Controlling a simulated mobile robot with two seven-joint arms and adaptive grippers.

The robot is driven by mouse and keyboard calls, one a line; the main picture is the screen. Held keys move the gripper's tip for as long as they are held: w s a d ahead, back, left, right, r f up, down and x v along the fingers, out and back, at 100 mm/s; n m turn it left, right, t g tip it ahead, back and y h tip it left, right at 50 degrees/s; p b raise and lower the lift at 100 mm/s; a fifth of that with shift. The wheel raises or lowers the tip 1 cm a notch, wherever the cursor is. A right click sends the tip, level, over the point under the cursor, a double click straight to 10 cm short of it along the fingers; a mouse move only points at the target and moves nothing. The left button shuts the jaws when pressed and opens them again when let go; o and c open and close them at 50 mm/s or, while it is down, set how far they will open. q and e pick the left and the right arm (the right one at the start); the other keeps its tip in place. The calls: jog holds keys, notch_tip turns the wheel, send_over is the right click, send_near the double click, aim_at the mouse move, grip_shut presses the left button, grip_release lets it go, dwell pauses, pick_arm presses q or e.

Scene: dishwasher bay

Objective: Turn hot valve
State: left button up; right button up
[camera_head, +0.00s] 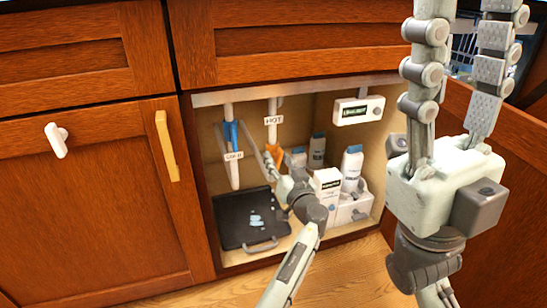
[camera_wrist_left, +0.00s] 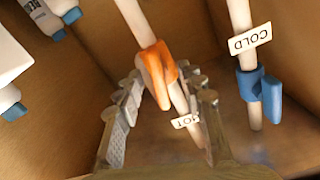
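The orange hot valve (camera_head: 274,153) is on the white pipe under the HOT label (camera_head: 273,120) inside the open cabinet. My left gripper (camera_head: 269,166) reaches in from below, close to this valve. In the left wrist view the orange valve (camera_wrist_left: 160,66) is near the fingertips, with the left gripper (camera_wrist_left: 171,88) open and its fingers either side of the pipe. I cannot tell whether a finger touches the valve. The HOT label (camera_wrist_left: 186,121) is partly hidden there. My right gripper (camera_head: 468,22) is raised at the right, open and empty, its fingertips near the top edge.
The blue cold valve (camera_head: 231,134) is on the pipe to the left. A black tray (camera_head: 233,233) lies on the cabinet floor. White bottles (camera_head: 352,166) and a box (camera_head: 326,185) stand at the right, below a wall controller (camera_head: 358,110). Cabinet walls limit sideways room.

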pick_arm(q)
jog(key=shift+c, duration=0.2)
grip_shut()
dwell(0.3)
